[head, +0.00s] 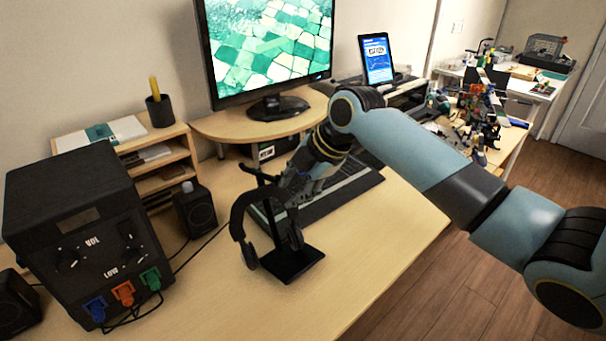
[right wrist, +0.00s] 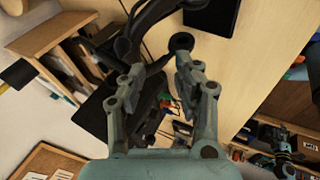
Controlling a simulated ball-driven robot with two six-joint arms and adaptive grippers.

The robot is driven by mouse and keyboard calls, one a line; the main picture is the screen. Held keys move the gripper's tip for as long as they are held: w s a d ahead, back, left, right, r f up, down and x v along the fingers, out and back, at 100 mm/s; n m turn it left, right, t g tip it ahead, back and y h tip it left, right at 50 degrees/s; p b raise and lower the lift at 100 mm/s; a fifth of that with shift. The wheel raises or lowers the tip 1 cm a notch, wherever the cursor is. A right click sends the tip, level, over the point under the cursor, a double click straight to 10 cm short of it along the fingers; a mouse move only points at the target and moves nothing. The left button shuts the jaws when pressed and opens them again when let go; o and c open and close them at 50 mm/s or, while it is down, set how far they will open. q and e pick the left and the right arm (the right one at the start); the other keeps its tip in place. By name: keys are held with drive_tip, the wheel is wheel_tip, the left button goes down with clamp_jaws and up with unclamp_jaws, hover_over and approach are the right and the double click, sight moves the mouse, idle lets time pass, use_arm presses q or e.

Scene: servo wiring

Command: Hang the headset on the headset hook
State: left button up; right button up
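The black headset (head: 240,216) is at the headset stand in the head view, its band arching and its ear cups low beside the post. The stand has a flat black base (head: 291,263) and an upright post with a hook (head: 262,174) at the top. Whether the band rests on the hook is hard to tell. My right gripper (head: 291,196) is just right of the post, close to the band. In the right wrist view its fingers (right wrist: 158,66) are spread, with dark headset or stand parts just beyond the tips. My left gripper is out of view.
A keyboard (head: 345,190) lies behind my right gripper, with a monitor (head: 268,45) at the back. The desk's front is clear.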

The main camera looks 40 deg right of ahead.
drive_tip(key=v, duration=1.1)
drive_tip(key=s+a+f+m+g+h, duration=0.1)
drive_tip(key=s+a+f+m+h, duration=0.15)
drive_tip(key=s+m, duration=0.7)
drive_tip(key=s+a+f+m+g+h, duration=0.1)
drive_tip(key=s+a+f+m, duration=0.3)
drive_tip(key=s+m, duration=0.55)
drive_tip(key=s+d+f+b, duration=0.1)
drive_tip(key=s+f+b, duration=0.15)
drive_tip(key=f, duration=0.95)
drive_tip(key=s+d+f+n+g+b, duration=0.1)
drive_tip(key=f+b, duration=0.2)
drive_tip(key=f, duration=1)
drive_tip(key=s+d+f+b, duration=0.1)
drive_tip(key=s+f+b, duration=0.15)
drive_tip(key=f, duration=0.95)
drive_tip(key=s+d+f+g+b, duration=0.1)
drive_tip(key=s+f+b, duration=0.4)
drive_tip(key=s+f, duration=1.2)
wheel_tip(320, 180, down, 3)
drive_tip(key=shift+s+r+g+b, duration=0.2)
drive_tip(key=shift+s+g+b, duration=0.05)
drive_tip(key=shift+g+b, duration=0.1)
